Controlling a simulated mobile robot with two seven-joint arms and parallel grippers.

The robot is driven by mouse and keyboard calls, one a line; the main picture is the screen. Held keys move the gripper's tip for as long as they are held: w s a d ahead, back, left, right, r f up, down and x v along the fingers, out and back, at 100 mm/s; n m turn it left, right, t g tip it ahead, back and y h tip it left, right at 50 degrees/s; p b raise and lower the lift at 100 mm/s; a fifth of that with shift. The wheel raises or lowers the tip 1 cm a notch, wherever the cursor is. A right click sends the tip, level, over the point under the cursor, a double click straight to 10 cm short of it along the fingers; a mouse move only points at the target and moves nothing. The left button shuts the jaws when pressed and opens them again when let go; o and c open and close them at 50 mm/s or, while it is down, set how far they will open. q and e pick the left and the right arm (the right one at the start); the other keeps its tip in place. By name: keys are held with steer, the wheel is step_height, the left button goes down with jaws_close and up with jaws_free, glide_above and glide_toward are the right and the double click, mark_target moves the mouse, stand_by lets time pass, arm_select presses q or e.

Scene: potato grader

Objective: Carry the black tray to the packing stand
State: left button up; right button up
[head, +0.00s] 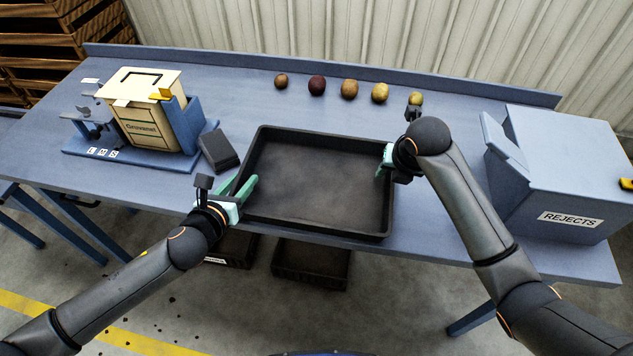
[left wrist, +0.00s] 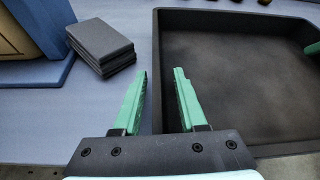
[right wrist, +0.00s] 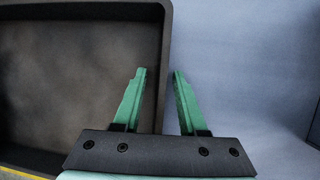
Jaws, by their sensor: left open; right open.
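The black tray (head: 318,222) is empty and lies on the blue-grey table, close to its front edge. My left gripper (head: 249,188) is open at the tray's left wall; in the left wrist view its fingers (left wrist: 160,82) stand either side of that wall (left wrist: 157,60). My right gripper (head: 384,163) is open at the tray's right wall; in the right wrist view its fingers (right wrist: 159,80) stand either side of that wall (right wrist: 166,45). Neither gripper is closed on the tray. No packing stand can be made out for certain.
Several potatoes (head: 349,90) lie in a row behind the tray. A labelled carton (head: 140,118) in a blue holder and a stack of dark pads (head: 220,151) stand left. A REJECTS bin (head: 560,180) stands right. Black crates (head: 312,264) are under the table.

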arm_select(q)
steer(key=shift+w, duration=0.1)
steer(key=shift+c, duration=0.3)
arm_select(e)
steer(key=shift+f, duration=0.1)
steer(key=shift+c, duration=0.3)
arm_select(q)
jaws_close()
arm_select(e)
jaws_close()
stand_by(0.5)
